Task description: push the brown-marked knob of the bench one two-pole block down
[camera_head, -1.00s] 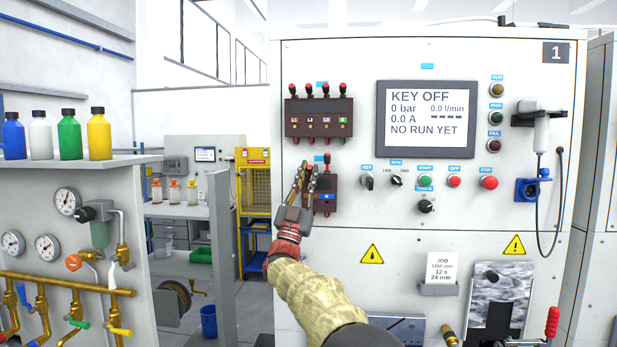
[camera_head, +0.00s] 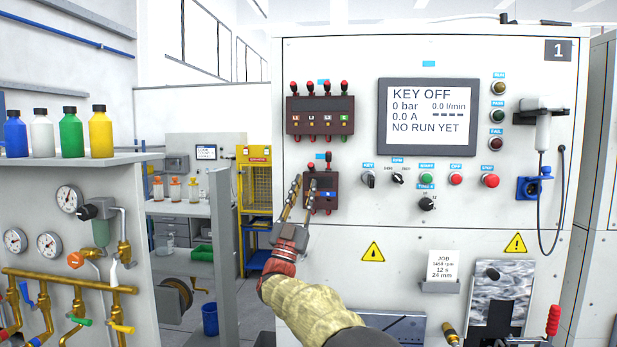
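The two-pole block (camera_head: 333,205) is a dark brown box on the bench one panel, below the larger four-knob block. Its right knob (camera_head: 328,157) is red-topped and stands up above a blue N label. The left pole is largely covered by my gripper, and I cannot make out its brown mark. My gripper (camera_head: 305,179) is in front of the block's left side, fingers pointing up and apart with a gap between them. Whether a finger touches the block or a knob, I cannot tell.
The four-knob block (camera_head: 320,116) is just above. The key switch (camera_head: 368,179), dials and push buttons are to the right, under the display (camera_head: 427,118). A grey post (camera_head: 223,245) and yellow cage (camera_head: 256,190) stand to the left, farther back.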

